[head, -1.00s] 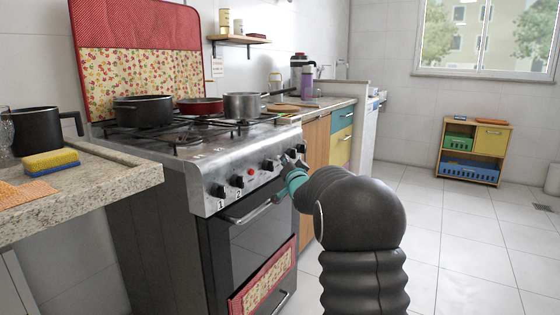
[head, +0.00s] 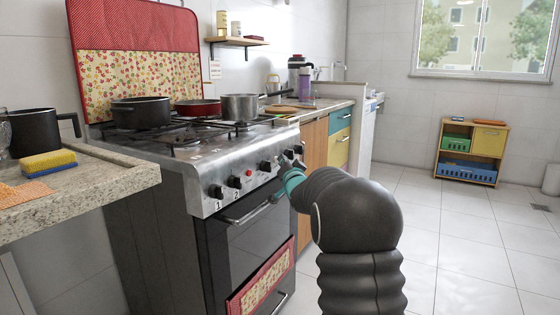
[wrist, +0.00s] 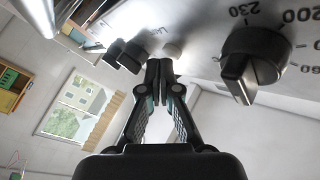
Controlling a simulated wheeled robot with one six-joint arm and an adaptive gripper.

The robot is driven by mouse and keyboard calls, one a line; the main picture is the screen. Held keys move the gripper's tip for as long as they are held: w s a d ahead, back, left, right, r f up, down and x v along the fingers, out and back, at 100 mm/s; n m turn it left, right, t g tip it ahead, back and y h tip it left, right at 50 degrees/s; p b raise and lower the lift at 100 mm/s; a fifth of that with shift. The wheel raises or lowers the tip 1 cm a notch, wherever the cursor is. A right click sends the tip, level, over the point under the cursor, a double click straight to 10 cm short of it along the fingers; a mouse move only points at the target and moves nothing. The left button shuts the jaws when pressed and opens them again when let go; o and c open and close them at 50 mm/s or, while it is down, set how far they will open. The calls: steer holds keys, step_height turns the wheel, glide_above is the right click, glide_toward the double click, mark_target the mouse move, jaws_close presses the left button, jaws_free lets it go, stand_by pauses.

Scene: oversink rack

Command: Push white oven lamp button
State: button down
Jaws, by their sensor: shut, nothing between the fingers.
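The white oven lamp button (wrist: 173,50) is on the steel control panel (wrist: 205,45) in the wrist view, just beyond my fingertips and slightly right of them. My gripper (wrist: 159,68) is shut and empty, with its tips close to the button; I cannot tell if they touch. In the head view, my teal-and-black gripper (head: 283,172) is at the right end of the stove front, partly hidden by my arm. I cannot make out the white button there. The stove (head: 165,235) has a red button (head: 249,172) among its black knobs.
A large black temperature knob (wrist: 250,60) is right of my gripper, and smaller black knobs (wrist: 125,53) are left of it. The oven handle (head: 245,212) runs below the panel. Pots (head: 141,112) stand on the stove. The tiled floor (head: 450,250) at right is clear.

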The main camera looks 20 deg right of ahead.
steer(key=shift+w+a, duration=0.3)
steer(key=shift+a, duration=0.25)
stand_by(0.4)
steer(key=shift+s+f+b, duration=0.25)
steer(key=shift+f+b, duration=0.4)
steer(key=shift+f, duration=0.1)
steer(key=shift+d, duration=0.1)
steer(key=shift+s+d+f, duration=0.1)
steer(key=shift+s+d, duration=0.1)
steer(key=shift+s, duration=0.25)
steer(key=s+d, duration=0.1)
steer(key=s, duration=0.1)
steer(key=s+d+r, duration=0.1)
steer(key=d, duration=0.1)
steer(key=shift+s+d+b, duration=0.3)
steer(key=shift+s+b, duration=0.05)
steer(key=shift+s, duration=0.05)
